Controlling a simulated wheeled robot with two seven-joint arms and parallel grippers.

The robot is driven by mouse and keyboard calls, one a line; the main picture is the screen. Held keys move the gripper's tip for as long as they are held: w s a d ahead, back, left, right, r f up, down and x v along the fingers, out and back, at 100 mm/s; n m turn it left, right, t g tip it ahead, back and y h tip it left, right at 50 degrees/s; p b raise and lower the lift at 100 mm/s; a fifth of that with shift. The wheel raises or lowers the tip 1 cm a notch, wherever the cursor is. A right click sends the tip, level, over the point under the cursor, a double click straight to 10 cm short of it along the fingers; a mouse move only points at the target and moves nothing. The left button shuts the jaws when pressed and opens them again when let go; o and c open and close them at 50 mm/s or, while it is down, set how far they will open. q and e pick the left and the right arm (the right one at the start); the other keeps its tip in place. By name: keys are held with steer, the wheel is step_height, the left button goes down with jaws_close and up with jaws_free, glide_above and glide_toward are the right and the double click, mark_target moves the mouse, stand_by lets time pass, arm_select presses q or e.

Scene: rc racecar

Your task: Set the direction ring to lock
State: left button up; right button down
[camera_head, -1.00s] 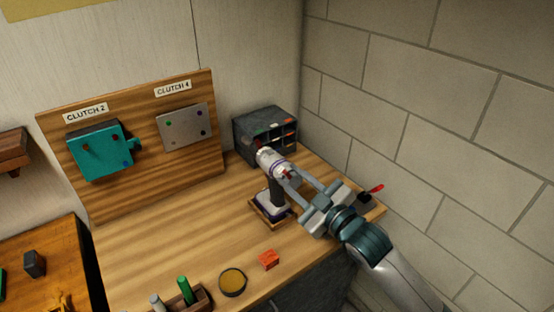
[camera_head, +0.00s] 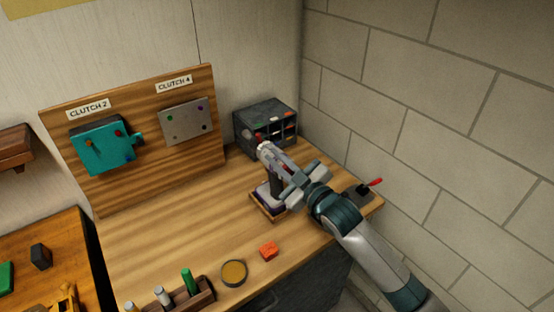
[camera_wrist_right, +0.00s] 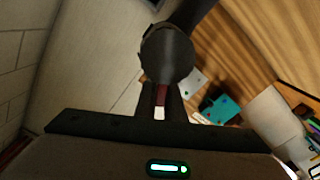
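The power tool (camera_head: 264,150) stands upright in a small tray-like dock (camera_head: 268,209) on the wooden bench, its pale barrel partly covered by my arm. My right gripper (camera_head: 273,160) reaches in from the lower right and overlaps the barrel, hiding most of it and the direction ring. In the right wrist view a dark round end (camera_wrist_right: 167,52) of the tool is just beyond my right gripper (camera_wrist_right: 161,95). A dark red piece with a pale end lies between the dark fingers. I cannot tell whether they press on it. My left gripper is out of view.
A dark drawer cabinet (camera_head: 265,125) stands close behind the tool. An orange-red block (camera_head: 269,251), a round tin (camera_head: 233,272) and a rack (camera_head: 190,300) lie near the front edge. A red-handled lever (camera_head: 366,189) is at right. A board with clutch panels (camera_head: 148,165) stands behind.

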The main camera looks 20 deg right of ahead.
steer(key=shift+d+r, duration=0.1)
stand_by(0.3)
steer(key=shift+w+d+r+m+p, duration=0.1)
steer(key=shift+d+m+p, duration=0.1)
steer(key=shift+m+p, duration=0.3)
steer(key=shift+w+d+r+m+p, duration=0.1)
steer(key=shift+d+m+p, duration=0.15)
steer(key=shift+m, duration=0.45)
steer(key=shift+w+d+m+p, duration=0.15)
steer(key=shift+d+m+p, duration=0.2)
steer(key=shift+m, duration=0.55)
steer(key=shift+w+d+m+p, duration=0.1)
steer(key=shift+d+m+p, duration=0.2)
steer(key=shift+m, duration=0.6)
steer(key=c, duration=1.8)
jaws_free()
steer(key=shift+c, duration=0.2)
steer(key=shift+s, duration=0.15)
